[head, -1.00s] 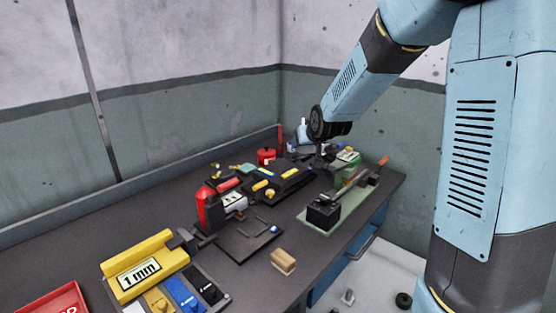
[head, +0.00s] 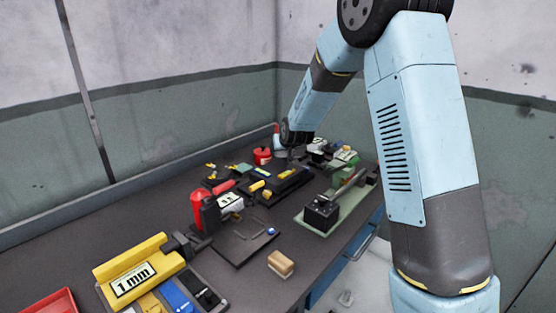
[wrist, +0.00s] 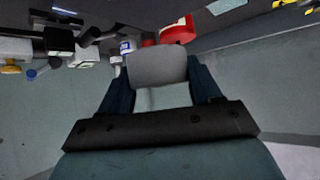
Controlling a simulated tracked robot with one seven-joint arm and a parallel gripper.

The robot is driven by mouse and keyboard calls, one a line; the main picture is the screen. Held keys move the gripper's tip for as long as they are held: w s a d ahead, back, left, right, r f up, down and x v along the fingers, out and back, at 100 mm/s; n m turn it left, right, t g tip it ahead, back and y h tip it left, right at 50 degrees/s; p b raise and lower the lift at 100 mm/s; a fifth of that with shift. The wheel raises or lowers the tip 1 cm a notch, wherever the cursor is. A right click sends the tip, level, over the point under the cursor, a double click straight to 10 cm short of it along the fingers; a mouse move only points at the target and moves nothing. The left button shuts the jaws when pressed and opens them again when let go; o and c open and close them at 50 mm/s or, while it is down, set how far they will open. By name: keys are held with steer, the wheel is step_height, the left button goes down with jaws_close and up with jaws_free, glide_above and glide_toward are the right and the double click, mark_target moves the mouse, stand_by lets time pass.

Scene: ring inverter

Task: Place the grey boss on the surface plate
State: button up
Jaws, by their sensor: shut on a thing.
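My gripper (wrist: 157,76) is shut on a grey rounded piece, the grey boss (wrist: 157,64), held between its two dark fingers in the wrist view. In the head view my gripper (head: 291,154) is small and low over the far end of the bench, behind a thick black slab (head: 262,196) with yellow pieces on it. The boss cannot be made out there. I cannot tell for sure which item is the surface plate; the black slab and a flat dark plate (head: 232,250) nearer the front are both flat-topped.
A red can (head: 262,156) stands left of my gripper. Black and green machines (head: 322,212) stand on the right. The wall is close behind the bench.

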steer(key=shift+w+a+f, duration=0.25)
steer(key=shift+w+f, duration=0.25)
steer(key=shift+f, duration=0.1)
steer(key=shift+w+a+f, duration=0.25)
steer(key=shift+w+f, duration=0.2)
steer(key=shift+f, duration=0.1)
step_height(320, 180, down, 3)
steer(key=shift+w+f, duration=0.1)
steer(key=shift+f, duration=0.1)
steer(key=o, duration=1.5)
steer(key=shift+o, duration=0.2)
steer(key=shift+r, duration=0.1)
